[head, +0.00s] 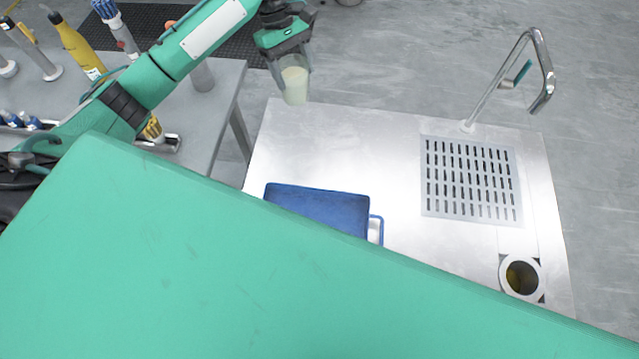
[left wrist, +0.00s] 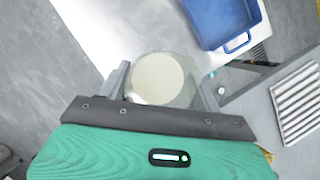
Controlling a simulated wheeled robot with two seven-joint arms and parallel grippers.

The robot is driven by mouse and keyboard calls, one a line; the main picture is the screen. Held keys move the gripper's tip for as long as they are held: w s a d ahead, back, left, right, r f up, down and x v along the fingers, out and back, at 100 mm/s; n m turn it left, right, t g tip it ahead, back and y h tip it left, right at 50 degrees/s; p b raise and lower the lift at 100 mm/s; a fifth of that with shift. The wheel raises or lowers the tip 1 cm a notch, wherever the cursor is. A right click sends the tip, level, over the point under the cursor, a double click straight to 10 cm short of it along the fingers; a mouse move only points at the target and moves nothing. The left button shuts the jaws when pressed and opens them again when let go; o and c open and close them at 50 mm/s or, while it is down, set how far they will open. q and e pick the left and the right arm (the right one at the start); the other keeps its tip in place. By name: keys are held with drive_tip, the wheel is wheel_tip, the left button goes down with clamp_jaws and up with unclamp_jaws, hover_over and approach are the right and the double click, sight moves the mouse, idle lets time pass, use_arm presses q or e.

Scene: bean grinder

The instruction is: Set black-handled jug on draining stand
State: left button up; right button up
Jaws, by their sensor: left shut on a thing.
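My left gripper (head: 288,62) is shut on a clear vessel with pale, cream-coloured contents (head: 295,87), near the far left corner of the steel table. In the left wrist view the vessel (left wrist: 160,80) sits between the two fingers of the gripper (left wrist: 163,92). No black handle shows on it, so I cannot tell if it is the black-handled jug. A slotted metal draining grid (head: 430,205) lies on the right side of the table, apart from the vessel, with nothing on it. My right gripper is not in view.
A blue tray (head: 320,210) lies on the steel table (head: 350,145). A bent metal tap (head: 495,80) rises behind the grid, and a round opening (head: 521,277) is in front. A grey side table (head: 215,110) with bottles stands left. Bare steel lies between vessel and grid.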

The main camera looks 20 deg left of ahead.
use_arm(q)
drive_tip(key=shift+w+a+r+n, duration=0.15)
drive_tip(key=shift+w+a+n, duration=0.05)
drive_tip(key=shift+n, duration=0.1)
drive_tip(key=shift+f, duration=0.35)
wheel_tip(320, 180, down, 19)
drive_tip(key=shift+w+p, duration=0.1)
drive_tip(key=shift+p, duration=0.85)
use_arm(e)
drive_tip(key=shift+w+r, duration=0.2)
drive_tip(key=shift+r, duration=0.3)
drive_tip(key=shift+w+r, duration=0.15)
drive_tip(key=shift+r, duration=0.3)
use_arm(q)
drive_tip(key=shift+f, duration=0.1)
drive_tip(key=o, duration=1.1)
drive_tip(key=shift+c, duration=0.2)
drive_tip(key=b+v, duration=0.1)
drive_tip(key=v, duration=1.1)
drive_tip(key=shift+b, duration=0.3)
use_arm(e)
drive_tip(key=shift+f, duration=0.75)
